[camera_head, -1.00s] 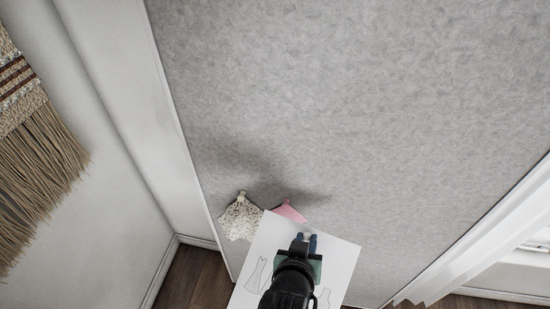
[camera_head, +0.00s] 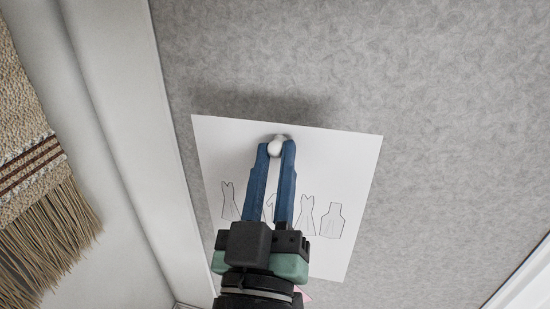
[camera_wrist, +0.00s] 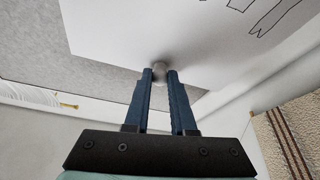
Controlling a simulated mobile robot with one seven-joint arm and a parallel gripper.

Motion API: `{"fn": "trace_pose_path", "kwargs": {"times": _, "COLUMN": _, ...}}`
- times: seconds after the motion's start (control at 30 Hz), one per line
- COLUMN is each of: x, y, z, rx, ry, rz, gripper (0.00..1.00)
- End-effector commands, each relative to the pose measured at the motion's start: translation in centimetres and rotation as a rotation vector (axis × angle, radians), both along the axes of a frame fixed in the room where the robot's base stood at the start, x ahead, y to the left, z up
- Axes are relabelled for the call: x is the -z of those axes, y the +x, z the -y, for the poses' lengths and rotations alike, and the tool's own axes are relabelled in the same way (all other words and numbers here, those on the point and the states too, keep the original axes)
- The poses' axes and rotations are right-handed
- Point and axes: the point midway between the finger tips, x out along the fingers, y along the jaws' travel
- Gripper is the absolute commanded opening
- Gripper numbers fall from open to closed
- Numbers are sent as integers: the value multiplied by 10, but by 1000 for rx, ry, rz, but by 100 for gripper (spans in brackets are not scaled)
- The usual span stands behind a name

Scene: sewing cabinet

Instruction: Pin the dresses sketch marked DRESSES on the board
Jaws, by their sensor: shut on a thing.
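The dresses sketch (camera_head: 340,170) is a white sheet with several outlined dresses, in front of the grey felt board (camera_head: 430,80), slightly tilted. No word DRESSES can be read on it. My gripper (camera_head: 277,150) has its blue fingers shut on a round white pin (camera_head: 276,146) at the sheet's upper middle. The pin also shows between the fingertips in the wrist view (camera_wrist: 158,69), against the sheet (camera_wrist: 120,30). A shadow lies on the board above the sheet; I cannot tell whether the sheet touches the board. My fingers cover part of the drawings.
A woven fringed hanging (camera_head: 30,180) is on the white wall at the left. A white frame post (camera_head: 115,120) borders the board's left side. A white edge (camera_head: 525,275) shows at lower right. The board above and right of the sheet is bare.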

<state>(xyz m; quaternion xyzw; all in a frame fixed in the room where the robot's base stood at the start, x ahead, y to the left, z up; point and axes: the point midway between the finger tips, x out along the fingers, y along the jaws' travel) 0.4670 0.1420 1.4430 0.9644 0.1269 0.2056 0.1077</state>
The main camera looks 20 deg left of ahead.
Motion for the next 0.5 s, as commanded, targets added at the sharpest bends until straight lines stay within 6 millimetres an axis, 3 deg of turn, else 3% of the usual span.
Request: {"fn": "trace_pose_path", "kwargs": {"times": 0.5, "x": -1, "y": 36, "z": -7, "rx": 1, "ry": -1, "rz": -1, "gripper": 0}}
